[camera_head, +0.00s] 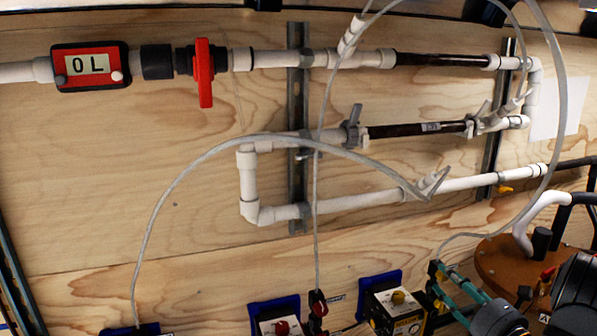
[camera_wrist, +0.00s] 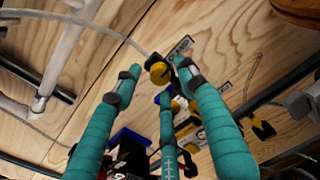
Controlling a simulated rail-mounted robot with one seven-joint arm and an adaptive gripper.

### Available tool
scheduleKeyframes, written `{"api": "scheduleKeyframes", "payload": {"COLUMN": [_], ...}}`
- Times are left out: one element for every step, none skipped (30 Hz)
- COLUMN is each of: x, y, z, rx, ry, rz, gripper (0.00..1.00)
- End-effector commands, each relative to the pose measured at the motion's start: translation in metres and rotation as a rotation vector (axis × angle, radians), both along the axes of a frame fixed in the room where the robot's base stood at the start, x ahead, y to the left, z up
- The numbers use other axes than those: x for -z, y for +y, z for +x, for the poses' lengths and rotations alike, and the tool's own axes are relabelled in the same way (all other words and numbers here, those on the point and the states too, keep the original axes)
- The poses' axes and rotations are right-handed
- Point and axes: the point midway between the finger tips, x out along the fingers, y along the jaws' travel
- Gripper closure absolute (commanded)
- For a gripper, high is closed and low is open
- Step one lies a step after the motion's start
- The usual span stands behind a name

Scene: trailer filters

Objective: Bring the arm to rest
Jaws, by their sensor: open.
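My gripper (camera_head: 440,284) is at the bottom right of the head view, in front of the plywood wall (camera_head: 100,200). Its teal fingers point left, and part of my dark arm shows behind them at the right edge. In the wrist view the teal fingers of my gripper (camera_wrist: 158,80) are spread apart with nothing held between them. A yellow knob (camera_wrist: 159,71) shows between the fingertips, seemingly beyond them; I cannot tell how far.
Clear hoses (camera_head: 160,205) loop in front. A round brown plate (camera_head: 500,262) is above my arm.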

Motion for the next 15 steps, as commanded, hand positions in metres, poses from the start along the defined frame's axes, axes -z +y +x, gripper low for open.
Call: {"api": "scheduleKeyframes", "payload": {"x": [0.004,0.004,0.004,0.003,0.003,0.003,0.003,0.002,0.002,0.002,0.001,0.001,0.001,0.001,0.001], "y": [0.000,0.000,0.000,0.000,0.000,0.000,0.000,0.000,-0.003,-0.004,-0.005,-0.005,-0.005,-0.006,-0.006], "z": [0.000,0.000,0.000,0.000,0.000,0.000,0.000,-0.001,-0.006,-0.009,-0.011,-0.014,-0.015,-0.016,-0.017], "rx": [0.000,0.001,0.001,0.000,0.000,0.000,0.000,0.001,0.004,0.004,0.003,0.002,0.002,0.002,0.001], "ry": [-0.022,-0.036,-0.052,-0.063,-0.073,-0.086,-0.095,-0.102,-0.099,-0.100,-0.100,-0.098,-0.098,-0.098,-0.098], "rz": [-0.063,-0.102,-0.151,-0.185,-0.217,-0.256,-0.284,-0.304,-0.297,-0.297,-0.297,-0.295,-0.294,-0.293,-0.292], "gripper": [0.59,0.59,0.59,0.59,0.59,0.59,0.59,0.59,0.59,0.59,0.59,0.59,0.59,0.59,0.59]}}
